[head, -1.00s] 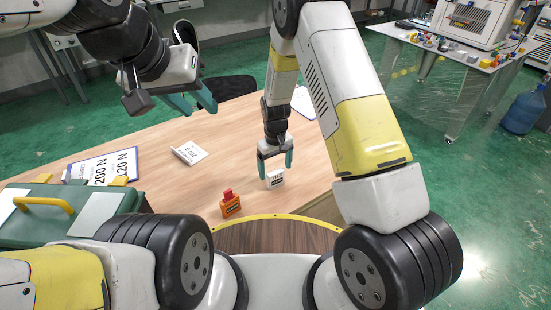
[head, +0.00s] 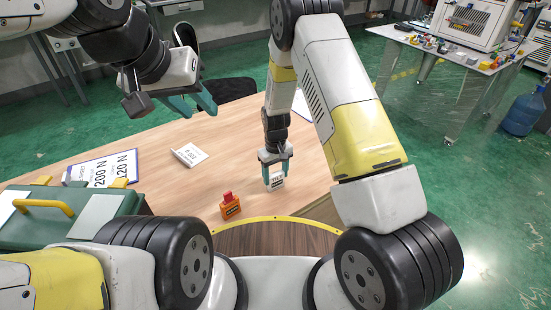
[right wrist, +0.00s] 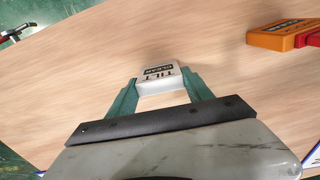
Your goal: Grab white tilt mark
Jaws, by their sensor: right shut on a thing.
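The white tilt mark (head: 276,181) is a small white block with dark "TILT" lettering, seen near the front middle of the wooden table. My right gripper (head: 274,181) is shut on it, one teal finger on each side. In the right wrist view the mark (right wrist: 159,77) sits between the fingertips (right wrist: 157,87), with "TILT CLEAR" readable on its face. I cannot tell whether it touches the table. My left gripper (head: 196,106) is open and empty above the table's far left part.
An orange block with a red top (head: 230,207) stands left of the mark. A white folded card (head: 189,155) and a clipboard sheet (head: 102,168) lie further left. A green case (head: 125,207) with a yellow handle is at the left edge.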

